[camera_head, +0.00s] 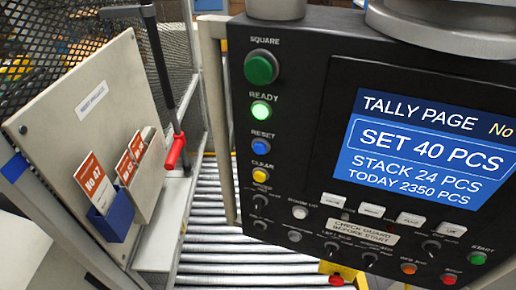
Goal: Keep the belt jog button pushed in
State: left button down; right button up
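The black control panel (300,120) fills the right half of the head view. Down its left side are a large green SQUARE button (261,68), a lit green READY lamp (260,110), a blue RESET button (260,146) and a yellow CLEAR button (260,175). No label reading belt jog can be made out; several small labels along the lower panel are too small or blurred to read. A green START button (477,258) is at the lower right. Neither of my grippers is in view.
A screen (420,150) reads SET 40 PCS and STACK 24 PCS. A roller conveyor (215,235) runs below. A board with a blue card holder (112,222) stands at left, beside a red-handled lever (175,152). A yellow box with a red button (336,279) is at the bottom.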

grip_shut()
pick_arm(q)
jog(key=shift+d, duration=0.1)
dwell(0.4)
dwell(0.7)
